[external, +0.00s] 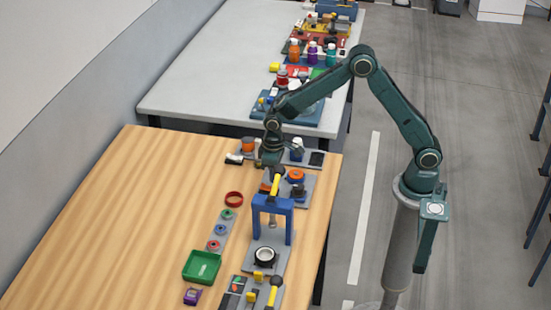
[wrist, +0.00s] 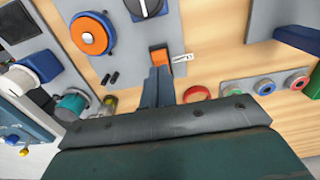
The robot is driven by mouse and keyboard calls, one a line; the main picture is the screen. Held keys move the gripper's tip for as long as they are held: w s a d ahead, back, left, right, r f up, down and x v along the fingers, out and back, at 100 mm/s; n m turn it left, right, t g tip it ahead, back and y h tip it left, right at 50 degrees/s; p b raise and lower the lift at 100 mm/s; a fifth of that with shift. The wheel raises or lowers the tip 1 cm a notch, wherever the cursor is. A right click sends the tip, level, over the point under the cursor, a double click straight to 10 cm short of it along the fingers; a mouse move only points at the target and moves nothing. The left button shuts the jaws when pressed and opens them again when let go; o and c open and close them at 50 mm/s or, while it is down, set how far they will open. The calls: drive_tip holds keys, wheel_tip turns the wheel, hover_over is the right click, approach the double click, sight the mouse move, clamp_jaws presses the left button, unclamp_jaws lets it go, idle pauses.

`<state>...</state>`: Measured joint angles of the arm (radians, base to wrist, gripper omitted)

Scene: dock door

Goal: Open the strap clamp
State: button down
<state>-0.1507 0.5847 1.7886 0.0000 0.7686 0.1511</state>
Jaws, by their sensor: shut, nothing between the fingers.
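My gripper (external: 270,160) hangs over the far right part of the wooden table, pointing down. In the wrist view its two fingers (wrist: 158,72) are together with nothing between them. Just beyond the fingertips is a small orange block (wrist: 159,56) with a pale metal piece (wrist: 182,58) beside it. This may be the strap clamp, but I cannot tell for sure. The fingers partly cover the block, and I cannot tell whether they touch it. Whether the clamp is open or shut does not show.
An orange disc in a blue ring (wrist: 89,36) is on a grey plate nearby. A blue arch (external: 272,204) stands in front of the gripper. A red ring (external: 233,198), several coloured discs (external: 221,230) and a green tray (external: 201,266) lie leftward. The table's left side (external: 110,220) is clear.

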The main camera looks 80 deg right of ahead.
wheel_tip(320, 180, up, 4)
drive_tip(key=shift+r, duration=0.15)
idle(0.6)
drive_tip(key=s+d+r+t, duration=0.3)
drive_tip(key=s+d+r, duration=0.1)
drive_tip(key=s+r, duration=0.9)
drive_tip(key=s+d+r+t, duration=0.1)
drive_tip(key=s, duration=0.6)
drive_tip(key=s+d+r+t, duration=0.1)
drive_tip(key=s+d, duration=0.1)
drive_tip(key=s, duration=0.6)
drive_tip(key=shift+r+t, duration=0.3)
drive_tip(key=shift+r, duration=0.05)
drive_tip(key=shift+s, duration=0.1)
